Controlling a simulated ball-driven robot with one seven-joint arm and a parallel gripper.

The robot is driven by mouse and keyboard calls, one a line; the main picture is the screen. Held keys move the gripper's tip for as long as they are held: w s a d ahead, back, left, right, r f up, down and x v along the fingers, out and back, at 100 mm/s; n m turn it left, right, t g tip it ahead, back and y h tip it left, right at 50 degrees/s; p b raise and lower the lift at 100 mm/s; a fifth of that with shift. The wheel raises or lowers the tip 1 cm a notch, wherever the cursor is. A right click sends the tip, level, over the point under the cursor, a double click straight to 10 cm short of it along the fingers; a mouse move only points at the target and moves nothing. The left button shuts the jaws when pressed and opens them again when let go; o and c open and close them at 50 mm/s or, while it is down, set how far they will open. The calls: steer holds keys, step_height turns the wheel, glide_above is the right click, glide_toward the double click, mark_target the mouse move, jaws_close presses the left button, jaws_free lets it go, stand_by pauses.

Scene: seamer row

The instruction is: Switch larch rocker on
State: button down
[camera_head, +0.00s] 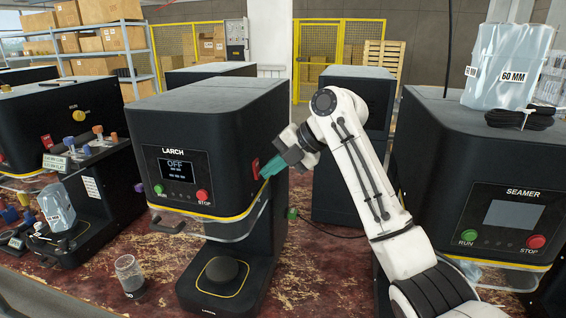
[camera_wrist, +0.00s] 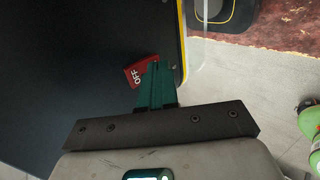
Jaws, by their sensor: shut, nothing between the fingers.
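The larch machine (camera_head: 185,150) is a black box labelled LARCH, with a small screen reading OFF. Its red rocker (camera_head: 255,166) is on the right side face, near the front edge. In the wrist view the rocker (camera_wrist: 139,71) shows the word OFF. My gripper (camera_head: 266,171) is shut and empty, with green fingers at the rocker. In the wrist view the fingertips (camera_wrist: 155,66) overlap the rocker's right part and hide some of it. I cannot tell whether they touch it.
A green RUN button (camera_head: 158,189) and a red STOP button (camera_head: 203,195) are on the larch machine's front. The seamer (camera_head: 508,170) stands at right, beyond my arm. A glass jar (camera_head: 130,275) stands on the worn red bench left of the larch base.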

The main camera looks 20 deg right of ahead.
steer(key=shift+a+f, duration=0.1)
stand_by(0.3)
steer(key=shift+w+a+b, duration=0.1)
steer(key=shift+b, duration=0.35)
steer(key=shift+r+p, duration=0.4)
steer(key=shift+r, duration=0.55)
steer(key=b+v, duration=0.2)
steer(key=v, duration=0.8)
steer(key=shift+s+d+b, duration=0.2)
steer(key=shift+d+b, duration=0.1)
steer(key=shift+d, duration=0.1)
